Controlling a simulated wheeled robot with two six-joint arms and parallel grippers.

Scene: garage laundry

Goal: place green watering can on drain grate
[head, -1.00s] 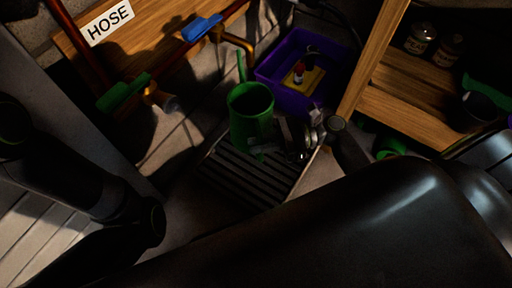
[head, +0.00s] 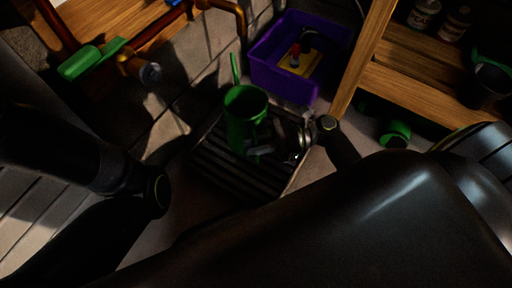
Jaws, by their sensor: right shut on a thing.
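The green watering can (head: 243,108) is at the drain grate in the head view, upright with its spout rising at the left. The dark slatted drain grate (head: 222,168) lies on the floor under and around it. I cannot tell whether the can's base touches the slats. My right gripper (head: 262,147) is at the can's lower right side, shut on it; its fingertips are dark and partly lost in shadow. My left arm comes in at the left, but its gripper is not in view.
A purple bin (head: 262,80) with a yellow item (head: 301,65) inside stands behind the grate. A wooden shelf (head: 402,90) stands at the right, with green objects (head: 395,133) below.

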